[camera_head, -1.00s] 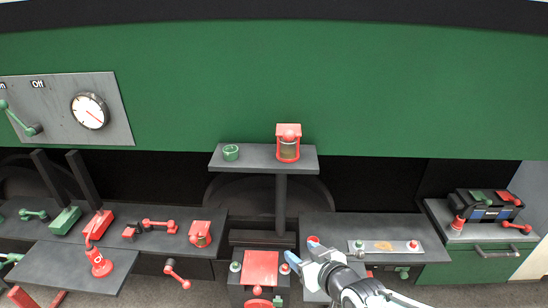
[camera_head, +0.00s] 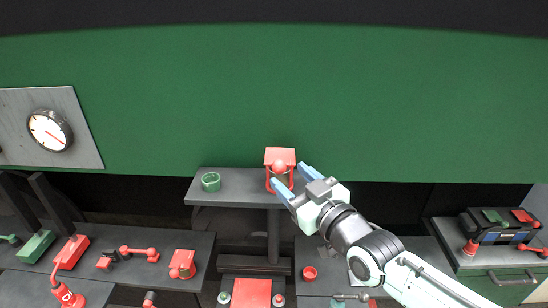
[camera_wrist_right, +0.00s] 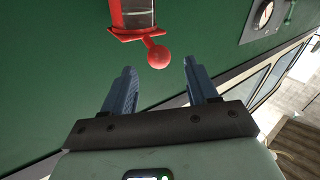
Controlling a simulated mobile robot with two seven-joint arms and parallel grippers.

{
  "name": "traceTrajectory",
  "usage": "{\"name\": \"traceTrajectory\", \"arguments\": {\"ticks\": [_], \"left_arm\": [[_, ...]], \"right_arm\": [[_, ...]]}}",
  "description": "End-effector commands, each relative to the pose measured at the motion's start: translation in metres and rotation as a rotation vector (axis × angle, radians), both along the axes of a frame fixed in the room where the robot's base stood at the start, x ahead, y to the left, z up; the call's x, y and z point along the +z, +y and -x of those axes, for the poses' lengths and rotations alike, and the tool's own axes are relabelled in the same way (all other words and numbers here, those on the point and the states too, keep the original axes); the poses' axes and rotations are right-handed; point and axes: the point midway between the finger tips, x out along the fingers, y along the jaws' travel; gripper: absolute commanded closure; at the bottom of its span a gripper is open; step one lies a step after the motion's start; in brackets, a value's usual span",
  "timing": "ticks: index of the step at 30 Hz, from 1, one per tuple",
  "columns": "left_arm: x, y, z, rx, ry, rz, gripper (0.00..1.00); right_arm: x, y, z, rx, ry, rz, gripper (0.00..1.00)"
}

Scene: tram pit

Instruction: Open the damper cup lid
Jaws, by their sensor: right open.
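The damper cup is a red-framed cup with a flat red lid (camera_head: 280,156) and a red ball knob (camera_head: 280,167) on the front. It stands on the small raised shelf in the head view. My right gripper (camera_head: 291,178) is open and empty, with its blue fingers just in front of and right of the cup, partly hiding it. In the right wrist view the red knob (camera_wrist_right: 158,55) lies ahead of the gap between the open fingers (camera_wrist_right: 160,80), apart from them, with the lid (camera_wrist_right: 133,34) behind it. The lid looks shut. My left gripper is out of view.
Below are dark benches with red and green parts, including another red-lidded cup (camera_head: 182,264). A green wall (camera_head: 400,110) rises behind. A black toolbox (camera_head: 497,226) stands at right.

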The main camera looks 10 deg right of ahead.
Motion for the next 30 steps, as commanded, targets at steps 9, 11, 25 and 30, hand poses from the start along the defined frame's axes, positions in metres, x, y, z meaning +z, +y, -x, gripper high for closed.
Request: {"name": "traceTrajectory", "arguments": {"ticks": [9, 11, 25, 30], "left_arm": [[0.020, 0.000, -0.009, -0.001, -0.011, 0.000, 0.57], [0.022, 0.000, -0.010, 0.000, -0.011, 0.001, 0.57], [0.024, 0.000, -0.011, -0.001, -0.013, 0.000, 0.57], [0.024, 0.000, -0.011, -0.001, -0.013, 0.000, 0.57]], "right_arm": [[0.002, 0.018, -0.057, 0.001, 0.001, 0.001, 0.42], [0.002, 0.020, -0.062, 0.000, 0.000, 0.001, 0.42], [0.000, 0.022, -0.071, -0.001, 0.000, 0.000, 0.55], [0.000, 0.022, -0.071, -0.001, 0.000, 0.000, 1.00]]}}
